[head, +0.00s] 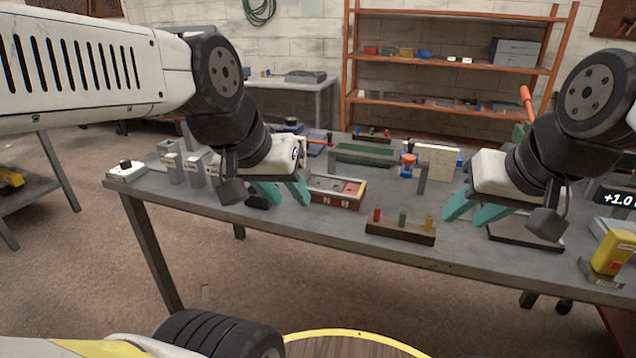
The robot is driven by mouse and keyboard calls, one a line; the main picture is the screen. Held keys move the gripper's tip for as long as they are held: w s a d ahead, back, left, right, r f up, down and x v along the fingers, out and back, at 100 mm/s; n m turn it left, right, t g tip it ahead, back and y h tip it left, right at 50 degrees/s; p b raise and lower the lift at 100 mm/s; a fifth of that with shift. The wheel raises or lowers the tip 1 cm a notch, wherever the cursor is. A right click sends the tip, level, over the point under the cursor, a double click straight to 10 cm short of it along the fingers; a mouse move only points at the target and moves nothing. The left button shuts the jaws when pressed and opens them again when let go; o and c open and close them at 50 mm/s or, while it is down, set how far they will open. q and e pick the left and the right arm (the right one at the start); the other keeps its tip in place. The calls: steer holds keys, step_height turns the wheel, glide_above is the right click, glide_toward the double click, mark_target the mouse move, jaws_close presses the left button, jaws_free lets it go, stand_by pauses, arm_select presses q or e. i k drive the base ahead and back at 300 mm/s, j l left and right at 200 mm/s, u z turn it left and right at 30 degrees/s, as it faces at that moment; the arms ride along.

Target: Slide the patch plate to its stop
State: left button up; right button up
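I cannot tell for sure which thing is the patch plate. A flat cream plate (437,162) stands upright at the right of a grey frame (362,158) on the bench, and may be it. My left gripper (282,194) has its teal fingers apart with nothing seen between them. It hangs over the bench, left of the red-brown box (336,192) and well left of the plate. My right gripper (470,212) also has its fingers apart and looks empty. It is over the bench, to the right of the plate and nearer me. No stop can be made out.
A wooden block with coloured pegs (400,231) sits at the bench's front edge. Grey blocks (194,169) and a white switch box (126,171) stand left. A yellow device (612,252) stands at the right end. A blue-and-orange part (408,167) is by the frame.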

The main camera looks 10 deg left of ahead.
mark_target(328, 184)
steer(key=u, duration=0.4)
steer(key=i+j+z, duration=0.6)
steer(key=i+j, duration=0.15)
